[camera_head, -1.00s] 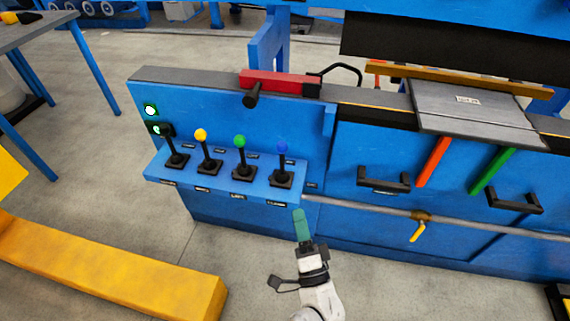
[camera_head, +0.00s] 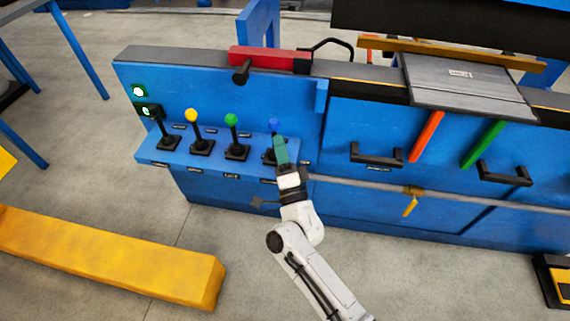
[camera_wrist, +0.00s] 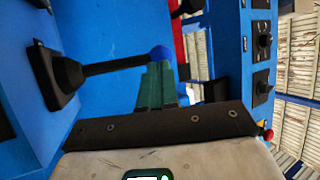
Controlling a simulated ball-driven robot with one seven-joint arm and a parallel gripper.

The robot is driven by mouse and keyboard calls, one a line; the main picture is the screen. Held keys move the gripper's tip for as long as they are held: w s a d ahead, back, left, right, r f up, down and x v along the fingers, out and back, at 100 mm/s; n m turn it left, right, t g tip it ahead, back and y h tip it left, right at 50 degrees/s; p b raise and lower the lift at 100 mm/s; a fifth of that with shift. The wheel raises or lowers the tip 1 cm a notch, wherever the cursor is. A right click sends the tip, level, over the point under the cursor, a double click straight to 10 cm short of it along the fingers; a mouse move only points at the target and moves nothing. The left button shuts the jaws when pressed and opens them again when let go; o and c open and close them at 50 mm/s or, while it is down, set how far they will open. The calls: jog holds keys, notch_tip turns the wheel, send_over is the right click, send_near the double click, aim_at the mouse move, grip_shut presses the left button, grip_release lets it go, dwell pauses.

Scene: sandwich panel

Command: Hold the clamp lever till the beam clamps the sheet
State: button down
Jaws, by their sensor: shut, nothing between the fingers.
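A row of levers stands on a blue shelf (camera_head: 215,168) of the blue machine. The rightmost lever has a blue knob (camera_head: 273,122); in the wrist view its knob (camera_wrist: 159,53) and black stem (camera_wrist: 112,66) show just past my fingertips. My gripper (camera_head: 281,150) is shut and empty, its green fingers in front of the blue-knobbed lever. In the wrist view the fingertips (camera_wrist: 158,72) overlap the knob; I cannot tell if they touch it. A grey sheet (camera_head: 468,84) lies on the machine top at right, below a dark beam (camera_head: 440,33).
Yellow-knobbed (camera_head: 193,116) and green-knobbed (camera_head: 231,120) levers stand to the left. Black handles (camera_head: 376,154) and a pipe with a yellow valve (camera_head: 411,200) are at right. A yellow floor barrier (camera_head: 110,258) lies at lower left, with bare floor beside it.

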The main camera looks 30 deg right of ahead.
jog(key=shift+w+d+r, duration=0.1)
jog(key=shift+w+r, duration=0.15)
jog(key=shift+w, duration=0.35)
jog(key=shift+r, duration=0.1)
jog(key=p, duration=0.1)
jog(key=g+p, duration=0.1)
jog(key=p, duration=0.1)
jog(key=shift+w+d+r+m, duration=0.2)
jog(key=shift+w+r+m, duration=0.1)
jog(key=shift+r, duration=0.1)
jog(key=shift+w+d+f+g+p, duration=0.15)
jog(key=shift+w+d+g+p, duration=0.2)
jog(key=shift+w+p, duration=0.2)
dwell(1.7)
